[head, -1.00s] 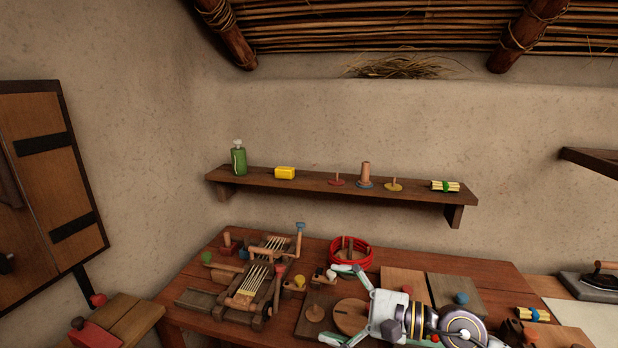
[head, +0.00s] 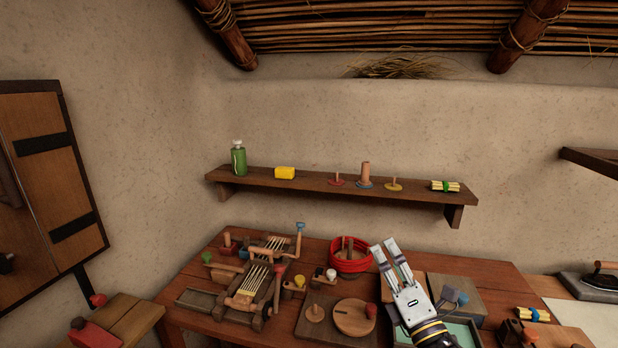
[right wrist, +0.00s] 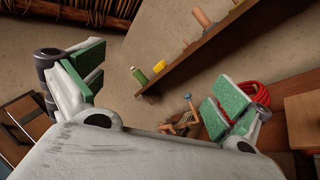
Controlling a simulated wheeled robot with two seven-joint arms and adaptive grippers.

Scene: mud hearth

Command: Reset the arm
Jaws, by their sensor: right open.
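My right gripper (head: 390,256) is above the right part of the wooden table (head: 498,277) in the head view. Its fingers point up and away, toward the back of the table. In the right wrist view its two green-padded fingers (right wrist: 158,97) stand wide apart with nothing between them. The gripper is beside the red ring-shaped container (head: 351,263), which shows behind the right finger in the right wrist view. My left gripper is not in view.
A wooden device with pale rods (head: 255,281) stands on the table's left. A round wooden disc (head: 354,317) lies left of my right arm. A wall shelf (head: 320,188) holds a green bottle (head: 238,159), a yellow block (head: 285,173) and other items. A cabinet (head: 45,195) is at left.

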